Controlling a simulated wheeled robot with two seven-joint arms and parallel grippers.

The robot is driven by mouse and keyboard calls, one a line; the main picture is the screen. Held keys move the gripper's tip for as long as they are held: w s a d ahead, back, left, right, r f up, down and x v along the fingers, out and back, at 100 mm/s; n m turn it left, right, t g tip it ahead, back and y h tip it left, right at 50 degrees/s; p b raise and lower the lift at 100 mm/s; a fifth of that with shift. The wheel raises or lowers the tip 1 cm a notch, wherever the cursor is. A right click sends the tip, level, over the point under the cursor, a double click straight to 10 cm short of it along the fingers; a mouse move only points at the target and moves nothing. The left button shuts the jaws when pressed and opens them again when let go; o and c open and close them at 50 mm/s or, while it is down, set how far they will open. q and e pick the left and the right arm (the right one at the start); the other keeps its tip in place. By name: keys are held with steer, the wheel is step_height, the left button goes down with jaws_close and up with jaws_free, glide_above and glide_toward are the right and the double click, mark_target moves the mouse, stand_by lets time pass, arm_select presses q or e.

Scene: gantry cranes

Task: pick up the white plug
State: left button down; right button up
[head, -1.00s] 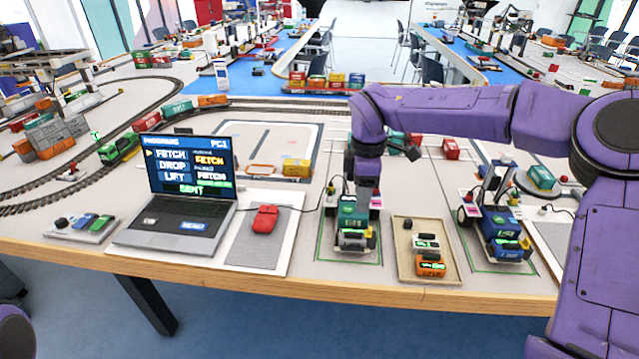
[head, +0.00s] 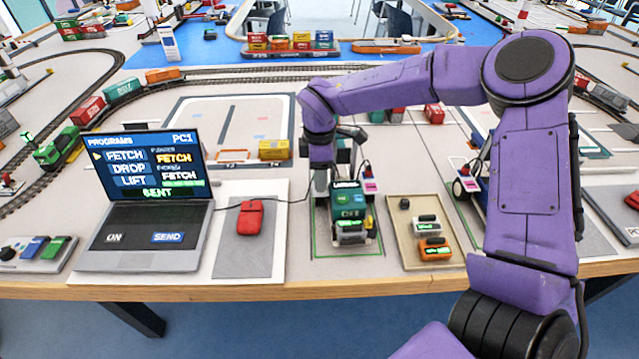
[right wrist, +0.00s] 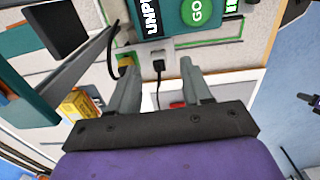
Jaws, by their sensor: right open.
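The white plug (right wrist: 158,58) shows in the right wrist view, with a black cable running down from it. It sits beside a yellow plug (right wrist: 126,64) at the lower edge of a teal machine (right wrist: 195,18) marked GO. My right gripper (right wrist: 158,66) is open, its fingers on either side of the white plug's line; I cannot tell whether they touch it. In the head view, my right gripper (head: 320,182) points down at the left side of the teal machine (head: 346,208), and the plugs cannot be made out. My left gripper is not in view.
A laptop (head: 140,240) and a red mouse (head: 250,217) on a grey pad are left of the machine. A beige tray (head: 402,252) with small blocks is at its right. A second machine (head: 472,182) is partly behind my arm.

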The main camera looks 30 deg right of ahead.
steer(key=shift+w+a+f, duration=0.1)
steer(key=shift+w+f, duration=0.15)
steer(key=shift+f, duration=1.05)
steer(key=shift+s, duration=0.25)
steer(key=shift+c, duration=0.7)
jaws_close()
steer(key=shift+r, duration=0.1)
